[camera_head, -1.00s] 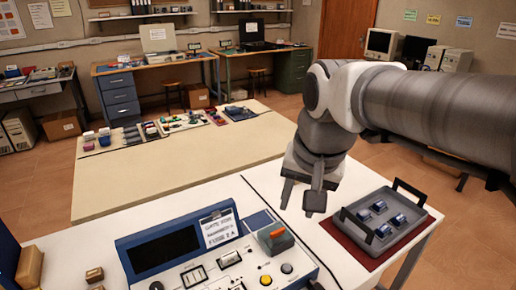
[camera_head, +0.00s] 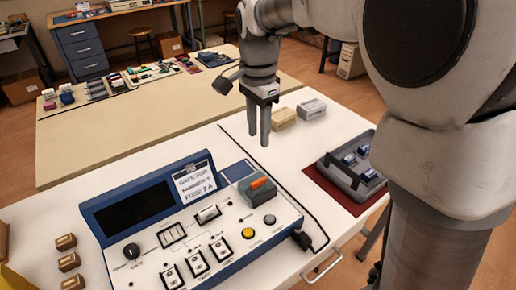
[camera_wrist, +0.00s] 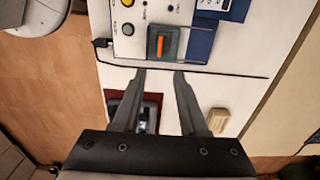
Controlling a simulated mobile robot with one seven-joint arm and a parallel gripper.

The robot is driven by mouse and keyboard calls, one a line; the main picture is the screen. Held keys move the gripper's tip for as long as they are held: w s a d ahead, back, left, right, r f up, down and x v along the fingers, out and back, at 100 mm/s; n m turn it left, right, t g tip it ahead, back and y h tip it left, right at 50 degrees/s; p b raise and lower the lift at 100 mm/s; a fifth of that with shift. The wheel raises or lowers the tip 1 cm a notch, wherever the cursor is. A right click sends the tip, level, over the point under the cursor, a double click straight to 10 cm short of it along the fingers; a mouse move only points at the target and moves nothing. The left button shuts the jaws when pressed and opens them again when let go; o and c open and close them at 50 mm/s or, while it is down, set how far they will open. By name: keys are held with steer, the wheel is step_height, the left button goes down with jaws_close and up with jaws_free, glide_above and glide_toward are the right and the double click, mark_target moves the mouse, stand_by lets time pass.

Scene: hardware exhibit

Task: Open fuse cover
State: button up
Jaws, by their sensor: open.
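A blue-framed control panel (camera_head: 205,235) with a white face lies on the white table. At its upper right corner sits a grey block with an orange lever (camera_head: 258,190), which also shows in the wrist view (camera_wrist: 163,43). I cannot tell for certain whether this block is the fuse cover. A small fuse-like cylinder (camera_head: 207,214) is on the panel face, left of the block. A label mentioning a fuse (camera_head: 194,181) stands on the panel. My gripper (camera_head: 258,140) points down above the table, behind the panel, open and empty; in the wrist view its fingers (camera_wrist: 160,75) are apart, short of the block.
A grey tray (camera_head: 345,175) with several blue-topped parts stands on a red mat at the right. Several small brown blocks (camera_head: 66,242) lie left of the panel. A black cable runs right of it.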

mark_target(258, 181)
step_height(258, 181, down, 15)
steer(key=b, duration=0.3)
steer(key=shift+c, duration=0.3)
jaws_close()
stand_by(1.1)
